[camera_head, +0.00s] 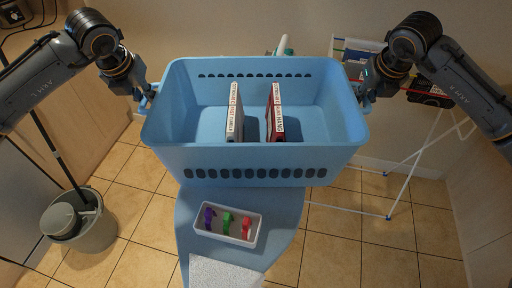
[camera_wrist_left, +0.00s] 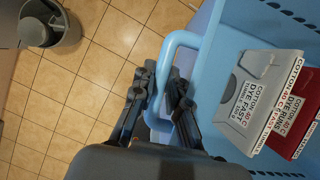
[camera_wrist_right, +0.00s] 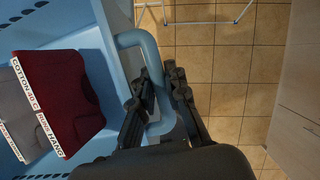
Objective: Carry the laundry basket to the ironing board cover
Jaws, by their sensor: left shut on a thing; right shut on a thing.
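The light blue laundry basket (camera_head: 255,160) is in the middle of the head view, with oval holes along its walls. Inside stand two labelled folded items, a grey one (camera_head: 235,112) and a dark red one (camera_head: 275,112). My left gripper (camera_head: 149,95) is shut on the basket's left handle (camera_wrist_left: 178,42). My right gripper (camera_head: 364,95) is shut on its right handle (camera_wrist_right: 146,42). The blue ironing board cover (camera_head: 278,256) shows below and in front of the basket, partly hidden by it. I cannot tell whether the basket touches the cover.
A white tray (camera_head: 212,234) with purple, green and red clips lies on the cover, close to the basket's near side. A whitish textured patch (camera_head: 225,273) is at the front. A grey bucket (camera_head: 88,226) stands on the floor at left, a white-legged rack (camera_head: 400,165) at right.

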